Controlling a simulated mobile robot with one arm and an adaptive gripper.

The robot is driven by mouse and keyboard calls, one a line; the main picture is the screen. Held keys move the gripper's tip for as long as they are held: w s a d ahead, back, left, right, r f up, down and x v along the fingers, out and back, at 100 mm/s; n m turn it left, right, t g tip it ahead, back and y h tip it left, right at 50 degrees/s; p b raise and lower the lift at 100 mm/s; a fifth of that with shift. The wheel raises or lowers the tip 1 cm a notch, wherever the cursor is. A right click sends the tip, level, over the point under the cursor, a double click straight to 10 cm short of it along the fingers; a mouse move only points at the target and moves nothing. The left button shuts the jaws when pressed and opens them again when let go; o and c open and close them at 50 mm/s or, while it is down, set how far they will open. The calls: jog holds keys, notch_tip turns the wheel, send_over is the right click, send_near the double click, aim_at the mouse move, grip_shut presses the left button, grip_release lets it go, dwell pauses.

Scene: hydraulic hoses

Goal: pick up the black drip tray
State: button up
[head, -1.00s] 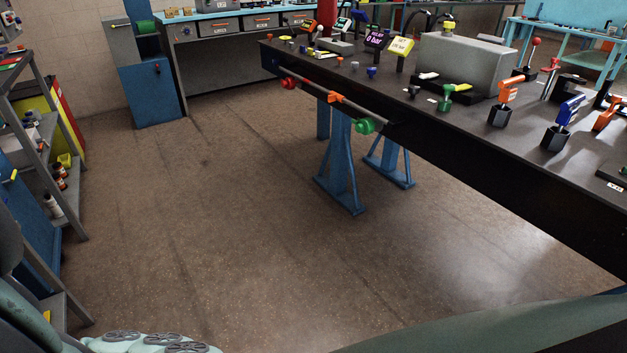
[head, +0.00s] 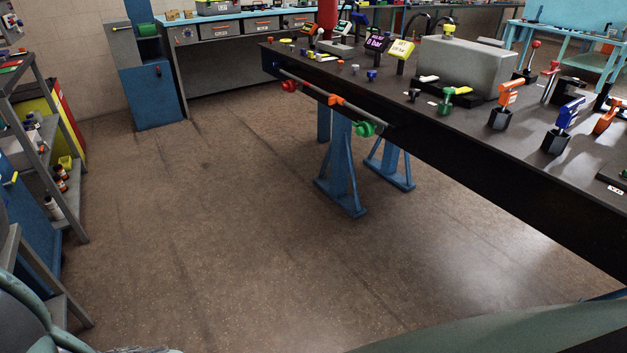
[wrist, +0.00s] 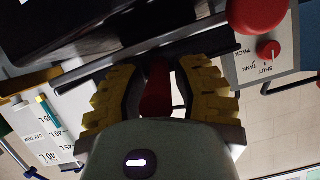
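A large black shape with a pale edge (wrist: 70,28) fills the upper left of the wrist view. It may be the black drip tray, but I cannot tell for sure. No drip tray is clearly seen in the head view. My gripper (wrist: 162,85) has yellow ridged fingers and shows only in the wrist view. The fingers stand apart, with a red cylindrical thing (wrist: 156,92) showing between them and a bright gap beside its right side. I cannot tell whether it is touched. A dark bar (wrist: 150,46) runs just beyond the fingertips.
A pale panel (wrist: 255,68) with a red knob and the words "SHUT", "TANK" and "PACK" is close on the right in the wrist view. A long black bench (head: 470,135) with valves and displays spans the head view's right. Shelving (head: 50,150) stands left. The floor (head: 210,220) between is clear.

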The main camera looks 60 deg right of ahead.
grip_shut()
jog(key=shift+r, duration=0.1)
dwell(0.3)
